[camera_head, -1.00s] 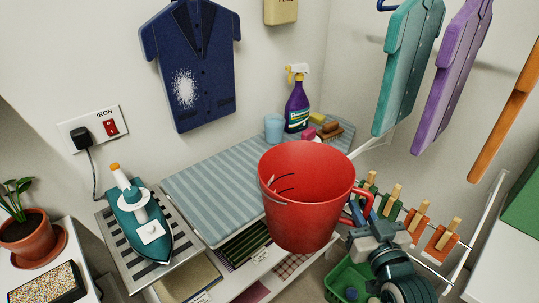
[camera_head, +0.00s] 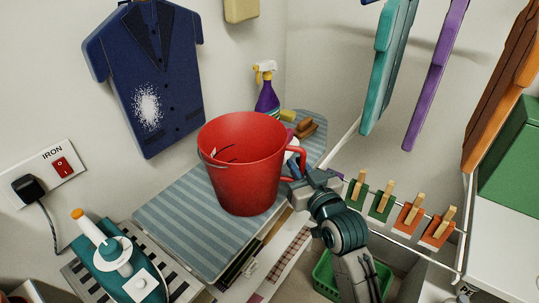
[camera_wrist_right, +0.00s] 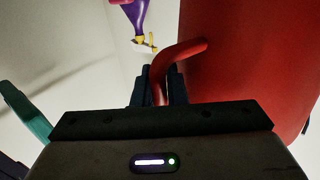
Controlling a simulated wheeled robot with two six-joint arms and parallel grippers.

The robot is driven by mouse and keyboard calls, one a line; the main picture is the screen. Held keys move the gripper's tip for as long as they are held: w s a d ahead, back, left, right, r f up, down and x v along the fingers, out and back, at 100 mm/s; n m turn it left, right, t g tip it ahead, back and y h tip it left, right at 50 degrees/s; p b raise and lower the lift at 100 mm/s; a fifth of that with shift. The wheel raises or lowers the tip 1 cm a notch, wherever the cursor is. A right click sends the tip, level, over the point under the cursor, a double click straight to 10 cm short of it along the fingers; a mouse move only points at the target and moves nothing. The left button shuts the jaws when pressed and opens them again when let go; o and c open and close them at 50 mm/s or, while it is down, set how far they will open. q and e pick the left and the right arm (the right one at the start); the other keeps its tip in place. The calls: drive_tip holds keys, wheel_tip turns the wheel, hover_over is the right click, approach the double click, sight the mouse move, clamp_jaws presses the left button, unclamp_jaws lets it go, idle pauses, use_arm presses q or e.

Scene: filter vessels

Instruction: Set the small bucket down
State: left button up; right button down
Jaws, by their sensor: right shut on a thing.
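The red bucket (camera_head: 245,175) is upright in the head view, over the striped ironing board (camera_head: 165,220). I cannot tell whether its bottom touches the board. My right gripper (camera_head: 298,180) is shut on the bucket's side handle, at the bucket's right. In the right wrist view, the fingers (camera_wrist_right: 159,88) close around the red handle, and the red bucket wall (camera_wrist_right: 250,60) fills the right side. My left gripper is not in view.
A purple spray bottle (camera_head: 267,92) and a brown brush (camera_head: 307,128) stand behind the bucket. A teal iron (camera_head: 115,260) rests on a striped stand at the lower left. Pegs on a rail (camera_head: 400,215) and a green basket (camera_head: 325,275) are right of the board.

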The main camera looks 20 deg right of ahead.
sight(279, 145)
drive_tip(key=w+a+f+p, duration=0.1)
drive_tip(key=w+f, duration=0.3)
drive_tip(key=w, duration=0.6)
drive_tip(key=shift+w+a+f+p, duration=0.15)
drive_tip(key=shift+w+f+p, duration=0.15)
drive_tip(key=shift+p, duration=0.55)
drive_tip(key=shift+f, duration=0.1)
drive_tip(key=c, duration=1.5)
unclamp_jaws()
drive_tip(key=shift+o, duration=0.2)
drive_tip(key=shift+s, duration=0.1)
drive_tip(key=shift+s, duration=0.1)
